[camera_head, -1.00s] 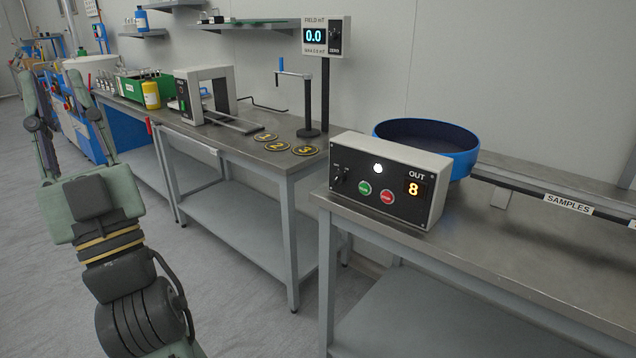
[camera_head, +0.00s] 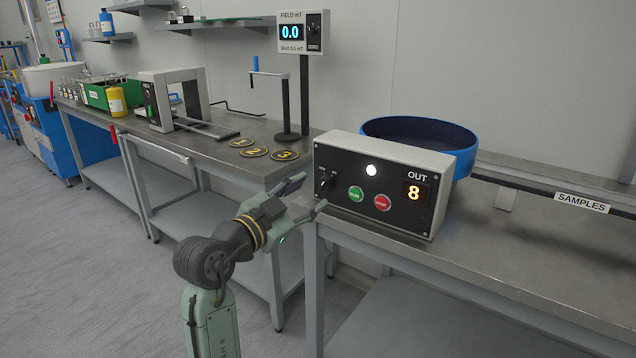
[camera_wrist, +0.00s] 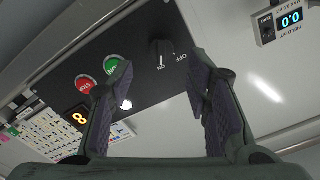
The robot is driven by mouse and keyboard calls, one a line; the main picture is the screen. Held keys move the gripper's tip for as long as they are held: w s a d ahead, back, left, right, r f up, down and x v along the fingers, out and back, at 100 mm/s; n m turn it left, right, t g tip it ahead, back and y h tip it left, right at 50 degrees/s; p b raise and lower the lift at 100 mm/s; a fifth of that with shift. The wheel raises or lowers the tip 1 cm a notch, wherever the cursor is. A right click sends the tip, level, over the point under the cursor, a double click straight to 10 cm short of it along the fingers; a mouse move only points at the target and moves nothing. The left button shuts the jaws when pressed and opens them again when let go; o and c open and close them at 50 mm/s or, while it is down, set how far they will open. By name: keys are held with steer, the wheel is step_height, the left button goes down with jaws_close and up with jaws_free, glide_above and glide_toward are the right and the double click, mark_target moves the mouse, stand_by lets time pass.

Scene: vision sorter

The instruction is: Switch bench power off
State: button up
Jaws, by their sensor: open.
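The control box (camera_head: 385,182) stands on the near bench. Its black rotary knob (camera_head: 326,181) sits at the left of the dark front panel. In the wrist view the knob (camera_wrist: 161,48) has ON and OFF labels, and its pointer looks turned to ON. The white lamp (camera_head: 371,170) is lit and the OUT display (camera_head: 413,192) reads 8. My gripper (camera_head: 303,196) is open and empty, in front of the panel's left end. In the wrist view the knob shows between and beyond my open fingers (camera_wrist: 163,66), apart from them.
Green (camera_head: 356,193) and red (camera_head: 382,202) buttons lie right of the knob. A blue round bowl (camera_head: 425,133) stands behind the box. The left bench (camera_head: 190,152) carries a grey frame and a field meter (camera_head: 303,33).

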mark_target(322, 185)
steer(key=p+x, duration=0.1)
steer(key=x, duration=0.4)
steer(key=shift+w, duration=0.15)
steer(key=shift+c, duration=0.5)
jaws_close()
